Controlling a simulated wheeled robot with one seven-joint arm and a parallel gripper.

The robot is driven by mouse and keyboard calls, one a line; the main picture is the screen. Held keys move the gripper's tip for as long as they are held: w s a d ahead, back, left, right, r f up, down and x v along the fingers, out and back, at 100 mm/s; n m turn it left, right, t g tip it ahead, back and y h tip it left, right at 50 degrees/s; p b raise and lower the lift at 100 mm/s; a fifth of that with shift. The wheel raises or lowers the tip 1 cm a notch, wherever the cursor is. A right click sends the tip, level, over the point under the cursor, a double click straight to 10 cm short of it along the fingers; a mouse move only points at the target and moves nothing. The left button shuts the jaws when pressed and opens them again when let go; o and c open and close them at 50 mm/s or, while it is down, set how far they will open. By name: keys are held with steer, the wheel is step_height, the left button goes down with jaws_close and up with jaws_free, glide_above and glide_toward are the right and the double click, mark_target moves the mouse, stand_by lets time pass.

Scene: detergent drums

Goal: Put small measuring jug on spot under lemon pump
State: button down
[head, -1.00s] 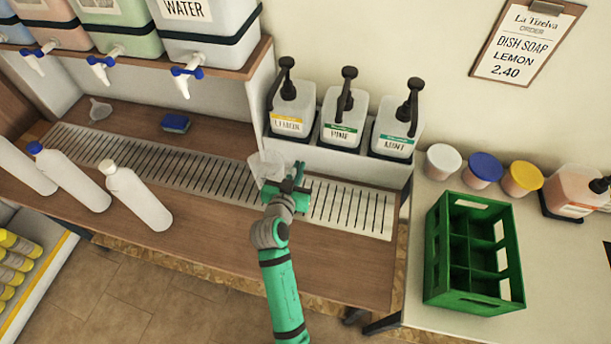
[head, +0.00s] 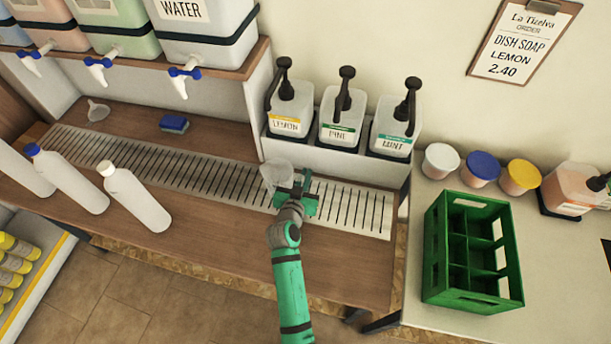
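The small measuring jug (head: 277,176) is a clear, see-through cup over the slatted drip tray (head: 215,182), in front of and below the lemon pump (head: 288,112). The lemon pump has a yellow label and a black spout. My gripper (head: 297,190) is at the jug's right and near side, and appears shut on it. The fingertips are partly hidden. I cannot tell whether the jug's base touches the tray. No separate spot marking is clear under the pump.
Pine (head: 342,118) and mint (head: 396,125) pumps stand right of the lemon pump. A green crate (head: 474,250) stands right. The tray's right part is clear.

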steer(key=shift+f, duration=0.1)
steer(key=c, duration=1.9)
jaws_free()
steer(key=shift+c, duration=0.2)
